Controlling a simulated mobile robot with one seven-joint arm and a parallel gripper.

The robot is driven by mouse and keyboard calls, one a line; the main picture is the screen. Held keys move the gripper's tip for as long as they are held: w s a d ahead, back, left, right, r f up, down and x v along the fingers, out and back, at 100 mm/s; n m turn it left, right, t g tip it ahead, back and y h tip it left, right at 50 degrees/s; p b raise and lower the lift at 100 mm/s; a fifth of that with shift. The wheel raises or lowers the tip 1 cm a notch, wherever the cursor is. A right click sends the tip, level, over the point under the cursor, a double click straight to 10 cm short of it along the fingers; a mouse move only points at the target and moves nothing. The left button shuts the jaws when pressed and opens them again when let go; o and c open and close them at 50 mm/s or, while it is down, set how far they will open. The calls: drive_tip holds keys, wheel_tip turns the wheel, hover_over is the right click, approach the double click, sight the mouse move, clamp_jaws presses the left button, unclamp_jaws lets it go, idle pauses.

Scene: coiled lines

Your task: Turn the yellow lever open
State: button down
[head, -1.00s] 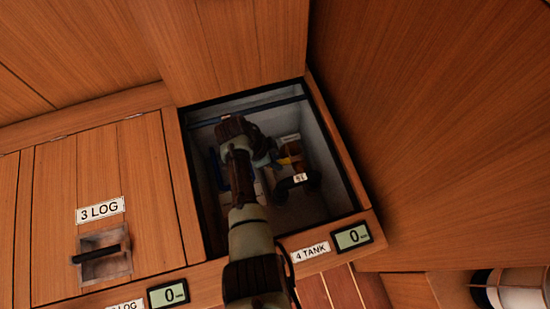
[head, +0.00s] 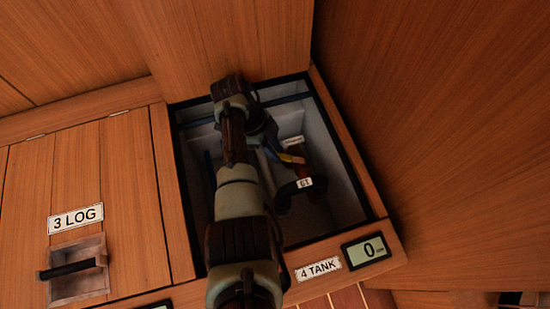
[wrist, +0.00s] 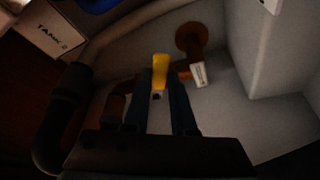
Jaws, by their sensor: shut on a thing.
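The yellow lever (wrist: 160,68) stands up between my fingertips in the wrist view, above brown pipework. Its yellow shows small in the head view (head: 291,158), inside the open compartment labelled 4 TANK. My gripper (wrist: 160,84) is shut on the lever, with one dark finger on each side of it. In the head view my gripper (head: 279,153) reaches down into the compartment and is partly hidden by my arm. The lever's base is partly hidden by my fingers, and I cannot tell how far it is turned.
A black hose (wrist: 64,115) curves along the left in the wrist view, near a TANK 2 label (wrist: 50,32). A brown fitting (wrist: 190,40) with a white tag is close behind the lever. Pale walls and the wooden rim (head: 345,245) enclose the compartment. The 3 LOG hatch (head: 85,190) is closed.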

drive_tip(key=shift+w+d+m+g+b, duration=0.1)
drive_tip(key=shift+w+m+g+b, duration=0.2)
drive_tip(key=shift+w+m+b, duration=0.4)
drive_tip(key=shift+s, duration=0.15)
drive_tip(key=c, duration=0.7)
unclamp_jaws()
wheel_tip(320, 180, up, 10)
drive_tip(key=p, duration=0.7)
drive_tip(key=shift+p, duration=0.3)
